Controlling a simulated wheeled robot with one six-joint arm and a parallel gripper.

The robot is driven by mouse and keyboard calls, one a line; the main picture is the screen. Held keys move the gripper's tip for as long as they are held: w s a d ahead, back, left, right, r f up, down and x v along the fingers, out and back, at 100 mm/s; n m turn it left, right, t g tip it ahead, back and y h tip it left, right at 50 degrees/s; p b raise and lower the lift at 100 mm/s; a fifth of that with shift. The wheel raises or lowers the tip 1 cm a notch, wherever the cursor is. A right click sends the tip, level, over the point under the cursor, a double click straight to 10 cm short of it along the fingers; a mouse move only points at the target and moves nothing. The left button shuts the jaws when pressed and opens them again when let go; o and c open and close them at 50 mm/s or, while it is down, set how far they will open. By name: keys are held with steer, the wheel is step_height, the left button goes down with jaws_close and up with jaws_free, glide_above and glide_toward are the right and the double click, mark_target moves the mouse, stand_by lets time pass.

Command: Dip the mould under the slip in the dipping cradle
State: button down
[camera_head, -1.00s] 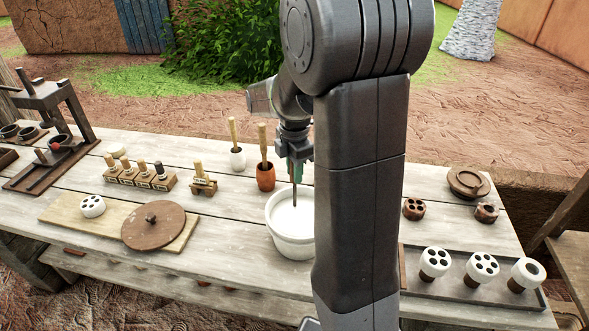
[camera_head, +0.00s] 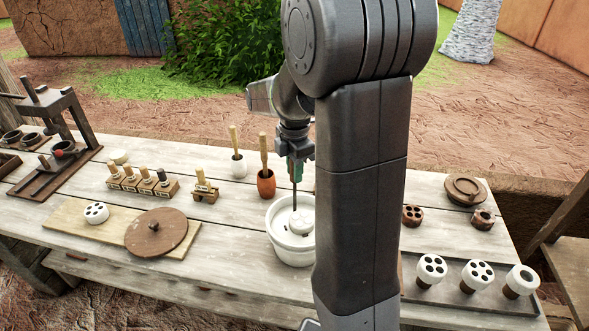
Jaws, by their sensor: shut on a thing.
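My gripper (camera_head: 297,152) points down above the white bucket of slip and is shut on the greenish grip of a thin dark rod (camera_head: 295,195), which looks like the dipping cradle. At the rod's lower end a round white mould (camera_head: 302,222) shows inside the bucket (camera_head: 291,250). The mould is coated white, and its top stands above the slip. How deep its underside sits is hidden by the bucket wall. My arm covers the bucket's right edge.
A white pot (camera_head: 238,166) and an orange pot (camera_head: 266,184) with wooden handles stand behind the bucket. A round wooden lid (camera_head: 156,233) and a white mould (camera_head: 97,213) lie on a board at left. A dark tray (camera_head: 458,301) holds white moulds at right.

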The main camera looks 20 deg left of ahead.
steer(key=shift+r+p, duration=2.3)
steer(key=shift+r, duration=0.7)
steer(key=shift+r+p, duration=0.8)
steer(key=shift+r, duration=0.7)
